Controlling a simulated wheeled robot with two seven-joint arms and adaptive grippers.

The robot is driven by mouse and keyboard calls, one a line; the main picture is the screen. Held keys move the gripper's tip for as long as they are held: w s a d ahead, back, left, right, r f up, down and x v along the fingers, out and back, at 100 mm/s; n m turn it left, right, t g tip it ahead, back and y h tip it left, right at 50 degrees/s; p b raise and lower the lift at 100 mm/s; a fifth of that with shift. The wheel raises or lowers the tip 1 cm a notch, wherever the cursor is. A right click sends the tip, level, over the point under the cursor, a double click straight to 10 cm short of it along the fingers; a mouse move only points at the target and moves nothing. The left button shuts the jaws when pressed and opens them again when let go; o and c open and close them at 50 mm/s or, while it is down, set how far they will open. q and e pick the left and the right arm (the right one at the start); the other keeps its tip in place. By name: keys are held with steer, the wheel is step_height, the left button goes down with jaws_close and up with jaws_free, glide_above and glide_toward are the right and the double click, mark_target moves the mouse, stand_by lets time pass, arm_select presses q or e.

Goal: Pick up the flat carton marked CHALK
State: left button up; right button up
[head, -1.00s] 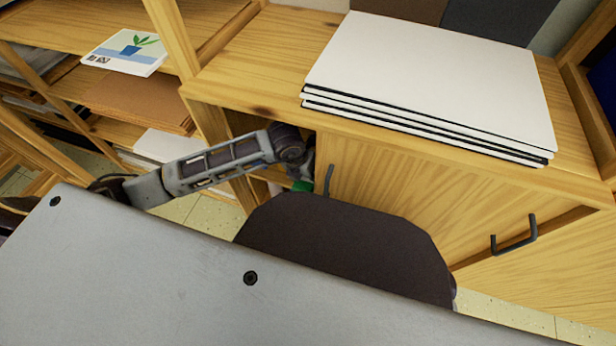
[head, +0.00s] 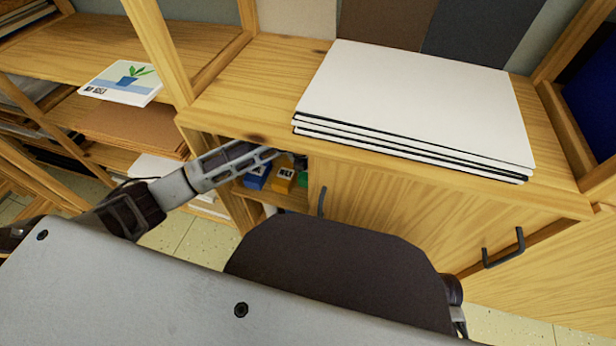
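A blue carton (head: 257,176), a yellow-orange carton (head: 284,179) and a green item (head: 303,180) stand in the open compartment under the cabinet top. The blue and yellow-orange ones carry pale labels, too small to read surely. I cannot make out a carton marked CHALK. My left arm comes in from the left and reaches into this compartment, above and in front of the cartons. Its gripper is hidden under the cabinet top, so its fingers and anything in them do not show. My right gripper is out of view.
White boards (head: 415,105) lie stacked on the cabinet top (head: 240,95). A cabinet door (head: 400,205) with a dark handle is right of the opening. A wooden upright (head: 157,50) stands left of it. A plant picture (head: 122,82) lies on the left shelf.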

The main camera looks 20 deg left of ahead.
arm_select(q)
steer(key=w, duration=0.5)
steer(key=shift+w+d, duration=0.1)
steer(key=shift+w, duration=0.05)
steer(key=shift+w+p, duration=0.3)
steer(key=shift+w, duration=0.9)
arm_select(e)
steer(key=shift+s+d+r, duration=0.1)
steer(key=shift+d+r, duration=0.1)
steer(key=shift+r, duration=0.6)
